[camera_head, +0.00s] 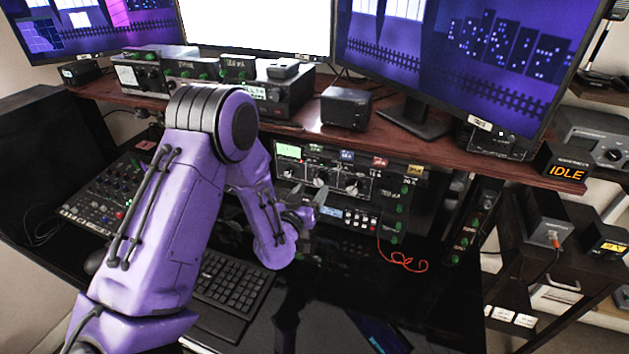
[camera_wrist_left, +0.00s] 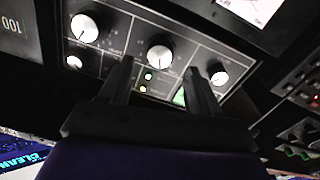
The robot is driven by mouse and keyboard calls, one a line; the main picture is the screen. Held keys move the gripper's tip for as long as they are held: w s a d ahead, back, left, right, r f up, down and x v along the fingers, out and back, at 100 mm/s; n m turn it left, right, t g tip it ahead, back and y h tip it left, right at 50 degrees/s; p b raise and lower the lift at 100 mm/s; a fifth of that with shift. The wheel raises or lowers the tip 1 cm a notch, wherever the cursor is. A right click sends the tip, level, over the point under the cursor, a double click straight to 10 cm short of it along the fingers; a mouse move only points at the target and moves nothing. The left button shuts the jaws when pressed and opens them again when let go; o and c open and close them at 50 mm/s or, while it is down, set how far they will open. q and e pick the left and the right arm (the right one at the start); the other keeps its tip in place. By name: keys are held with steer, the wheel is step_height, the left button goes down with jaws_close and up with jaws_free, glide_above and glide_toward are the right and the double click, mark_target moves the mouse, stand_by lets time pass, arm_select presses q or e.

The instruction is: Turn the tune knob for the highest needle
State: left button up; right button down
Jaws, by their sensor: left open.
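The tuner panel (camera_head: 336,168) is a dark front under the shelf with a row of silver-white knobs. One of its knobs (camera_head: 352,186) shows right of my left gripper (camera_head: 303,207). In the left wrist view, a large knob (camera_wrist_left: 159,55) is just beyond and between the fingertips of my open left gripper (camera_wrist_left: 160,72), with no visible contact. More knobs (camera_wrist_left: 84,28) (camera_wrist_left: 218,75) are on either side. The labels are too small to tell which is the tune knob. A white meter face (camera_wrist_left: 258,8) is cut off at the top; its needle cannot be read. My right gripper is not in view.
The wooden shelf (camera_head: 440,155) overhangs the panel. A keyboard (camera_head: 232,285) lies on the black desk below my left arm. A mixer (camera_head: 105,195) is at left, and a red cable (camera_head: 405,262) hangs at right. A sign (camera_head: 567,172) reads IDLE.

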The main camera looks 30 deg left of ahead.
mark_target(319, 181)
arm_select(q)
steer(key=w, duration=0.3)
steer(key=shift+w+a, duration=0.1)
steer(key=shift+a, duration=0.2)
steer(key=shift+c, duration=0.4)
steer(key=c, duration=1)
steer(key=shift+o, duration=0.2)
steer(key=m+b, duration=0.1)
steer(key=m, duration=0.2)
steer(key=shift+d+m, duration=0.15)
steer(key=shift+m, duration=0.15)
steer(key=shift+m+b, duration=0.5)
steer(key=shift+m, duration=1)
